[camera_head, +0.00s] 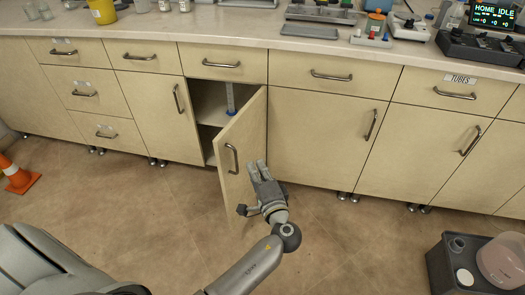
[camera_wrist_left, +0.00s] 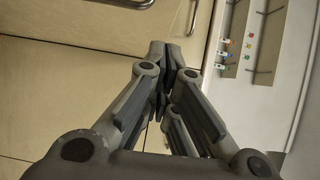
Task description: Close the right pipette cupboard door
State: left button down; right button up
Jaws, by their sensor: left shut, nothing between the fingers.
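The pale wood cupboard door (camera_head: 243,140) stands partly open in the head view, its outer face and metal handle (camera_head: 231,158) toward me. It hangs from its right side, and its free edge is out to the left. My left gripper (camera_head: 256,163) is shut and empty, in front of the door's lower right part; whether it touches the door cannot be told. In the left wrist view its closed fingers (camera_wrist_left: 170,48) lie in front of pale wood panels. My right gripper is not in view.
A blue-and-white upright object (camera_head: 230,97) shows inside the open cupboard (camera_head: 207,103). Closed cupboards and drawers line both sides under the counter (camera_head: 200,30). An orange cone (camera_head: 17,174) stands at the left; a dark box (camera_head: 452,272) is at the lower right.

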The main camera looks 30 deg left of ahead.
pick_arm(q)
send_near(232, 129)
jog(key=w+d, duration=0.1)
jog(key=w, duration=0.2)
jog(key=shift+w+a, duration=0.1)
jog(key=shift+a, duration=1.95)
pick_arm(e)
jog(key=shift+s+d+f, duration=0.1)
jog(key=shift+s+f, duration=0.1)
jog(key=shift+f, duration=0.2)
